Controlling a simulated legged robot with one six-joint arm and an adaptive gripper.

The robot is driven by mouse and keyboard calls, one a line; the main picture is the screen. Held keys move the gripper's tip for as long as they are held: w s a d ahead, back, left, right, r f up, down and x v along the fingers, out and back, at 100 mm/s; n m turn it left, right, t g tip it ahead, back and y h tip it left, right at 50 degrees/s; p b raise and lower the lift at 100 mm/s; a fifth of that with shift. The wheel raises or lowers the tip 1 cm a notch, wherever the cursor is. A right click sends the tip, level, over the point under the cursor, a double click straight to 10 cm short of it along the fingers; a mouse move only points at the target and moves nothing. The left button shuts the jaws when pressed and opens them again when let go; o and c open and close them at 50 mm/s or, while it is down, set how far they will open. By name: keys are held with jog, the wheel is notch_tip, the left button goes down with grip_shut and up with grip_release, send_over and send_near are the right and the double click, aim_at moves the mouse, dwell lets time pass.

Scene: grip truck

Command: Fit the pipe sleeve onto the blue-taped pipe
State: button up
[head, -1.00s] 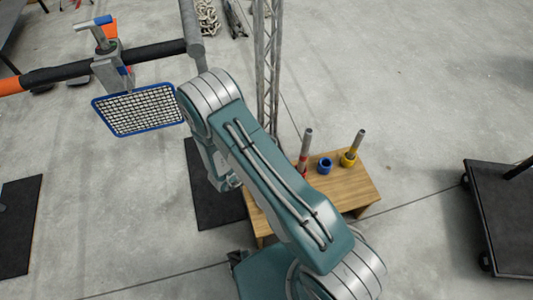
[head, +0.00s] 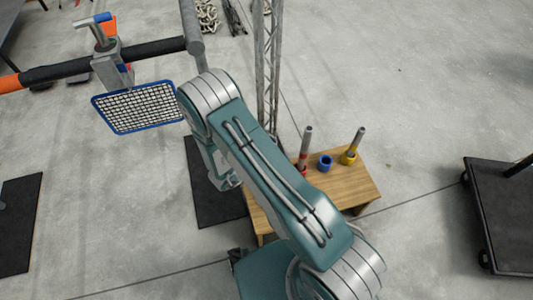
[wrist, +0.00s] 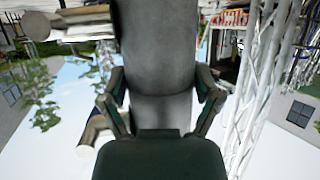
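A short blue ring-shaped piece (head: 325,163) with a dark hollow top stands on a wooden bench (head: 348,190). I cannot tell if it is the top of the blue-taped pipe. A red-taped pipe (head: 306,144) and a yellow-taped pipe (head: 357,140) stand upright either side of it. In the wrist view my gripper (wrist: 160,90) has its fingers closed against both sides of a wide grey tube (wrist: 157,45), likely the pipe sleeve.
A black bar (head: 65,70) with a clamp (head: 110,65) and a blue-rimmed mesh panel (head: 135,108) are at the upper left. A truss (head: 266,70) rises behind the bench. A dark platform cart (head: 505,215) stands at the right. Floor at the upper right is clear.

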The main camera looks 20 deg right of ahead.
jog(key=shift+o, duration=1)
jog(key=shift+a, duration=0.1)
jog(key=v, duration=1.1)
jog(key=shift+a, duration=0.35)
jog(key=shift+s+r, duration=0.1)
jog(key=shift+r, duration=0.1)
